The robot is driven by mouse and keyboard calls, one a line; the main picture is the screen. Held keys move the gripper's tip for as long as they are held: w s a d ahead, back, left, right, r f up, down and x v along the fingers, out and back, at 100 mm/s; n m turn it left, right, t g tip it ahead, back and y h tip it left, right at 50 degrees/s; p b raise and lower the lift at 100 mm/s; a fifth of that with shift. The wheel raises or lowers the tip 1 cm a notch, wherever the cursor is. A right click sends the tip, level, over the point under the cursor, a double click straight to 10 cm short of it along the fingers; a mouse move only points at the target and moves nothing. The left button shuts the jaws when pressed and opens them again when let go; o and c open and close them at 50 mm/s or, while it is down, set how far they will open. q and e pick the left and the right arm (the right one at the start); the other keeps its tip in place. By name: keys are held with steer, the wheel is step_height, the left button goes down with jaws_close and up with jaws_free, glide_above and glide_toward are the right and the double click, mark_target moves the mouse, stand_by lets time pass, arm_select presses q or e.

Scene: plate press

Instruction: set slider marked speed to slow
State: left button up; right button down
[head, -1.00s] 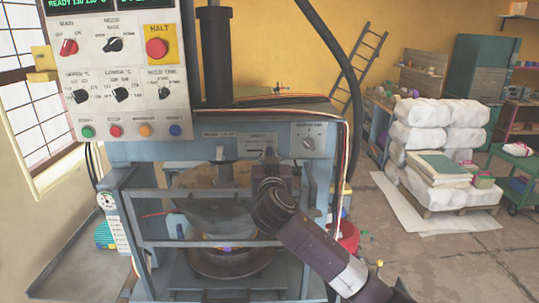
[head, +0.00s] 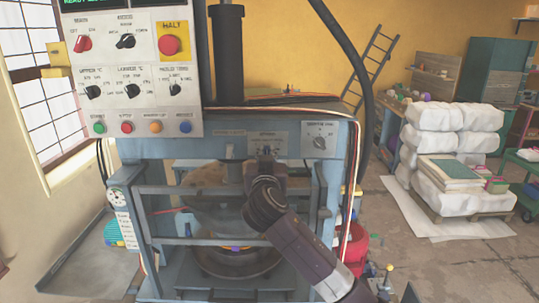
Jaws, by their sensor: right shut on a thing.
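The speed slider (head: 266,136) is on the blue-grey front strip of the press, below a small label too small to read surely. My right gripper (head: 266,154) comes up from below right and is shut on the slider's knob. The gripper hides most of the knob and the slot, so the exact setting cannot be read. My left gripper is not in view.
The control panel (head: 132,70) with knobs, several buttons and a red HALT button (head: 169,45) hangs above left. A rotary knob (head: 319,142) sits right of the slider. The press's guard bars (head: 190,240) run below, and a black hose (head: 352,70) hangs at right.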

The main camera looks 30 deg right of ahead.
steer(key=c, duration=2)
jaws_free()
steer(key=shift+a, duration=0.1)
steer(key=v, duration=1.2)
